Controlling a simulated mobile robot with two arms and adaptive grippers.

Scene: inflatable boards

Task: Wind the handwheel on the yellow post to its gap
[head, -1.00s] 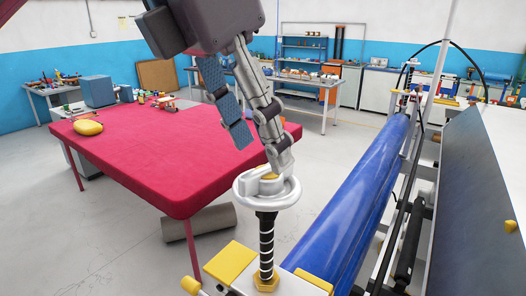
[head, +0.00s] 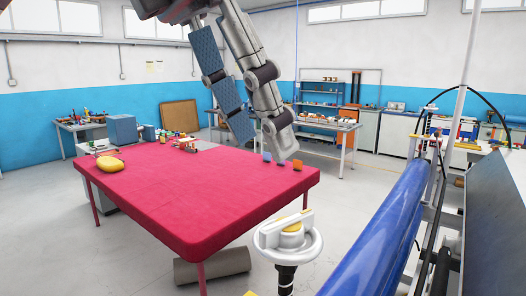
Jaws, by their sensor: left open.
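The handwheel (head: 262,239) is a pale grey round wheel with a raised bar across it and a yellow hub (head: 292,228). It sits on a dark threaded spindle (head: 286,278) at the bottom of the head view. The post below is almost wholly out of frame, with only a yellow corner showing, so the gap cannot be made out. My left gripper (head: 264,145) comes down from the top, its two fingers apart and nothing between them. In the picture it is above the wheel and clear of it. My right gripper is not in view.
A red-topped table (head: 190,195) stands left of the wheel, with a yellow bag (head: 109,163) and small items on it. A grey roll (head: 213,265) lies beneath it. A long blue roll (head: 380,235) on a machine frame runs along the right. Open floor lies between.

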